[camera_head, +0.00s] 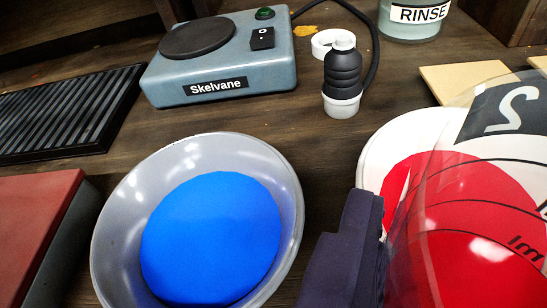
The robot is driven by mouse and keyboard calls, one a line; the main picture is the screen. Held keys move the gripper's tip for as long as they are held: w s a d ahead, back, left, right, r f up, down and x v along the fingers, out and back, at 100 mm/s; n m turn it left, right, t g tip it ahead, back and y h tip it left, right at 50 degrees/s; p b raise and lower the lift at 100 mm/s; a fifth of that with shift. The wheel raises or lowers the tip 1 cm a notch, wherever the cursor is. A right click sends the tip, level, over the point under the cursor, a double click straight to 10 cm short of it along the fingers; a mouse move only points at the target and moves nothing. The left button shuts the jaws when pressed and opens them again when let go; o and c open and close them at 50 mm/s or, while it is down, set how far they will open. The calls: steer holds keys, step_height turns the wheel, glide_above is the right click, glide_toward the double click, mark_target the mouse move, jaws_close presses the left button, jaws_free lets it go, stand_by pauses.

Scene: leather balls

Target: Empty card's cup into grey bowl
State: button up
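The grey bowl (112,215) sits at the lower left on the table and holds a flat, round blue surface. A large clear cup (440,125) with black graduation lines, a dark patch with a mirrored 2 and mirrored "ml" fills the lower right, close to the camera. One dark finger of my gripper (352,240) shows against the cup's left side; the other is hidden. My gripper appears shut on the cup, right of the grey bowl. Red shows through the clear wall; I cannot tell whether the cup holds any itself.
A white bowl (378,150) with red contents lies behind the cup. A blue-grey Skelvane hotplate (220,70), a black bottle (343,72), a RINSE jar (412,25) and tan tiles (462,78) stand farther back. A ribbed black tray (65,110) and red-topped box (35,220) are left.

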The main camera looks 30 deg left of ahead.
steer(key=shift+w, duration=0.15)
steer(key=shift+r, duration=0.1)
steer(key=shift+w+a+r+n+h+b, duration=0.1)
steer(key=shift+a+r+n+h+b, duration=0.1)
steer(key=shift+a+n+h+b, duration=0.4)
steer(key=shift+w+a+r+n+h+b, duration=0.15)
steer(key=shift+a+n+h+b, duration=0.35)
steer(key=shift+n, duration=0.4)
steer(key=shift+a+n+g+h, duration=0.3)
steer(key=shift+a+n+h, duration=0.75)
steer(key=shift+n, duration=0.25)
steer(key=shift+w+a+n, duration=0.1)
steer(key=shift+n, duration=0.2)
steer(key=shift+r+n+h, duration=0.15)
steer(key=shift+n+h, duration=0.3)
steer(key=shift+n, duration=0.15)
steer(key=shift+f+n+h, duration=0.3)
steer(key=shift+n+h, duration=0.1)
steer(key=shift+n, duration=0.2)
